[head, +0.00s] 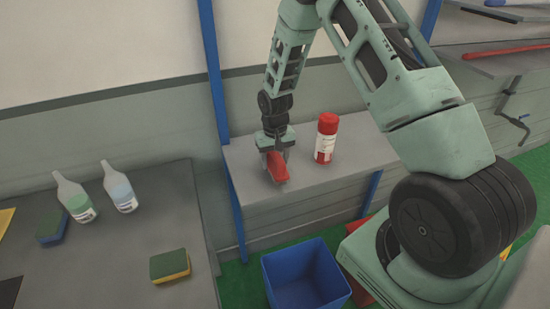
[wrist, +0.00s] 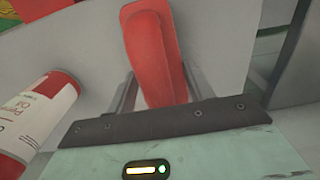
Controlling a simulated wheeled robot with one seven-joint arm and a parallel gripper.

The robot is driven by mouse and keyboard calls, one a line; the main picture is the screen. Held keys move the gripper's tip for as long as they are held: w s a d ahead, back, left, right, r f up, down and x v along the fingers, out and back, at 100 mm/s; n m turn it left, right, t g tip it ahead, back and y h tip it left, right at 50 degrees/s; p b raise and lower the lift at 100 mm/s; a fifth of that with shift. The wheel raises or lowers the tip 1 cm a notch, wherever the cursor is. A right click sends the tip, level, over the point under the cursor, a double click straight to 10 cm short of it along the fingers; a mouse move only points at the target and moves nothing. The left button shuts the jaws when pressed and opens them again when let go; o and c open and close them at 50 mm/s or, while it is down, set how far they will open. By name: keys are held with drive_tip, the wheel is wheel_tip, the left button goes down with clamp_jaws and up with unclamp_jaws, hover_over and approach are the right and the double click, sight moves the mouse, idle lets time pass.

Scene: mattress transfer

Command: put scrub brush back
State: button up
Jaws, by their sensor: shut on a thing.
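The red scrub brush (head: 277,167) is at the left part of a grey shelf (head: 250,198), under my gripper (head: 276,160). My gripper points down and is shut on the brush. In the wrist view the red brush (wrist: 152,50) lies between the two fingers of my gripper (wrist: 155,88), its far end reaching past them. I cannot tell whether the brush touches the shelf. Its bristles are hidden.
A red and white canister (head: 326,138) stands on the shelf right of my gripper; it also shows in the wrist view (wrist: 38,118). A blue bin (head: 305,275) is below. A table (head: 120,255) at left holds two bottles (head: 73,197) (head: 119,187) and sponges (head: 170,266) (head: 52,227).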

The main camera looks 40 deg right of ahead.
drive_tip(key=shift+f, duration=0.45)
drive_tip(key=shift+f, duration=0.1)
drive_tip(key=o, duration=0.9)
drive_tip(key=shift+o, duration=0.2)
